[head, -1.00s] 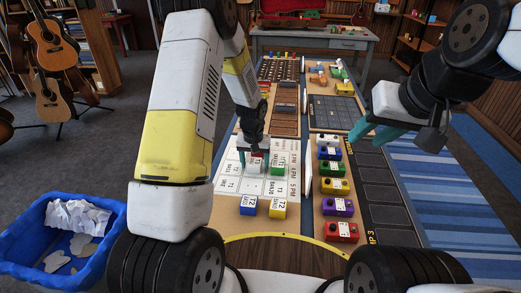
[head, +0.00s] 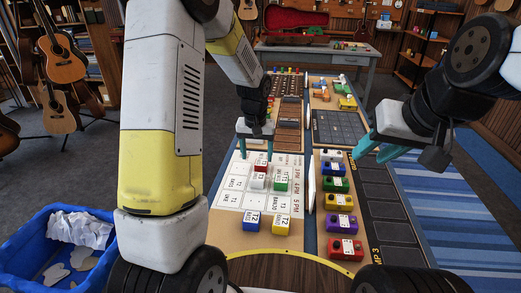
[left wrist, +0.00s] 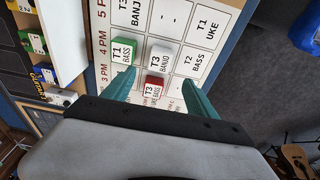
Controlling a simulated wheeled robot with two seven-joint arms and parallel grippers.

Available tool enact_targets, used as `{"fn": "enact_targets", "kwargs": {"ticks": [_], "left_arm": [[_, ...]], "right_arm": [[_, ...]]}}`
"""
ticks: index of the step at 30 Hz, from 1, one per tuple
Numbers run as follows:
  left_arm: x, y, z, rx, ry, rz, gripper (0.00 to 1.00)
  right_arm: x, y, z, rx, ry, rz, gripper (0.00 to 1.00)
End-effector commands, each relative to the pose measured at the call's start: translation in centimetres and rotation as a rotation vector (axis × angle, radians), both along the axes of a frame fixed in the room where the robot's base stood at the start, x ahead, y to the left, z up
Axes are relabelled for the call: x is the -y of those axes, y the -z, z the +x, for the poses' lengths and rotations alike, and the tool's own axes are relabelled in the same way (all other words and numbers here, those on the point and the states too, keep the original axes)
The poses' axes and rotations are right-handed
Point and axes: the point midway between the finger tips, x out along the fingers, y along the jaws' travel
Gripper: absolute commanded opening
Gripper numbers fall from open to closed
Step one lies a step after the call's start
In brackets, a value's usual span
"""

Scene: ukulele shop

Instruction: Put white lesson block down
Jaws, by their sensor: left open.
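The white lesson block (head: 258,181) sits on the schedule board (head: 229,199), between the red block (head: 261,162) and the blue block (head: 252,221), with the green block (head: 281,180) to its right. In the left wrist view the white block (left wrist: 160,58) shows a "T3 BANJO" label and stands clear of both fingers. My left gripper (head: 256,132) is open and empty, beyond the blocks. Its teal fingers (left wrist: 158,78) point toward the white block, with the red block (left wrist: 154,87) between them in that view. My right gripper (head: 380,152) is open and empty at the right.
A yellow block (head: 281,225) stands at the board's near edge. Several coloured pedals (head: 338,202) line the strip to its right, beside a dark panel (head: 388,205). A blue bin (head: 60,255) with paper stands on the floor at the left.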

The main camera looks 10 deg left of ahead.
Motion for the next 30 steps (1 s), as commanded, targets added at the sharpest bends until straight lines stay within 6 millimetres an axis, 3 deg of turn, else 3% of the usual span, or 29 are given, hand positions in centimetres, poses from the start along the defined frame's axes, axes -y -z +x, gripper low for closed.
{"fn": "enact_targets", "kwargs": {"ticks": [4,8,12,18,24,30], "left_arm": [[-0.4,-3.4,-1.3,0.034,-0.002,-0.016,0.67],[-1.1,-8.3,-4.2,0.09,0.001,-0.046,0.67],[-1.7,-13.2,-8.6,0.157,0.008,-0.081,0.67],[-2.3,-18.1,-15.5,0.256,0.027,-0.125,0.67],[-2.3,-20.2,-21.6,0.345,0.052,-0.158,0.67],[-2.1,-20.6,-24.7,0.391,0.069,-0.173,0.67]], "right_arm": [[0.0,0.0,0.0,0.0,0.0,0.0,0.36],[0.0,0.0,0.0,0.0,0.0,0.0,0.36],[0.0,0.0,0.0,0.0,0.0,0.0,0.36],[0.0,0.0,0.0,0.0,0.0,0.0,0.36],[0.0,0.0,0.0,0.0,0.0,0.0,0.36],[0.0,0.0,0.0,0.0,0.0,0.0,0.36]]}}
